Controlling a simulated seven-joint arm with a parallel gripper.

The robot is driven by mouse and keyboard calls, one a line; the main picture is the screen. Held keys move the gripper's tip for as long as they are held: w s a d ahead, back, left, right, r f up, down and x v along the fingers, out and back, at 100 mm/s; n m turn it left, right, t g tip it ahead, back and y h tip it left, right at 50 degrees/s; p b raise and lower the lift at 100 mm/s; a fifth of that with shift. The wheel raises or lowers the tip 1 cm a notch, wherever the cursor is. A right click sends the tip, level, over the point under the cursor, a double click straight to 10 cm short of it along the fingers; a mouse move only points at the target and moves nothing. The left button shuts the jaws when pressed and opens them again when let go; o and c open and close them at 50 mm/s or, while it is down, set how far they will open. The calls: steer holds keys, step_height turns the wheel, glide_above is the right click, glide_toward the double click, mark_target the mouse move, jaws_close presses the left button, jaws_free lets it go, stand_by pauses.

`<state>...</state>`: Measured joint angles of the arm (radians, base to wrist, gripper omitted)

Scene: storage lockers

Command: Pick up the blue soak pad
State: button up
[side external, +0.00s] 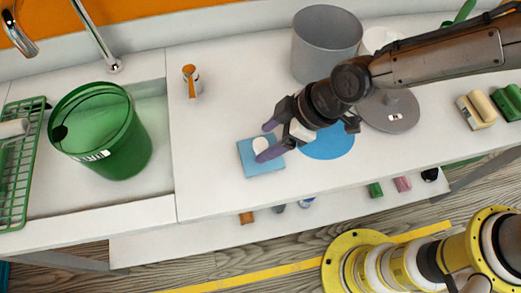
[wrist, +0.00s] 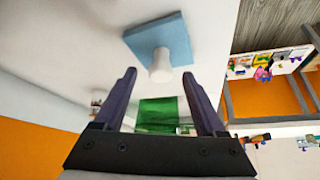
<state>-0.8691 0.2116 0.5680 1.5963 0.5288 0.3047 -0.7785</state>
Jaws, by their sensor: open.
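The blue soak pad (side external: 262,168) is a flat light-blue square with a white knob on top. It lies on the white counter, left of a round blue disc (side external: 330,146). My gripper (side external: 265,142) is open, with its two purple fingers reaching over the pad from the right. In the wrist view the pad (wrist: 157,37) is beyond the fingertips, and its white knob (wrist: 160,68) shows between the open fingers (wrist: 159,75). Whether the fingers touch the knob cannot be told.
A grey bin (side external: 325,45) stands behind my arm. A grey lidded disc (side external: 388,112) lies right of the blue disc. An orange-topped dispenser (side external: 191,82) stands at the back left. A green bucket (side external: 103,130) stands in the sink. The counter left of the pad is clear.

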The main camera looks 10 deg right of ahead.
mark_target(263, 143)
steer(key=x, duration=0.3)
steer(key=shift+f, duration=0.1)
jaws_close()
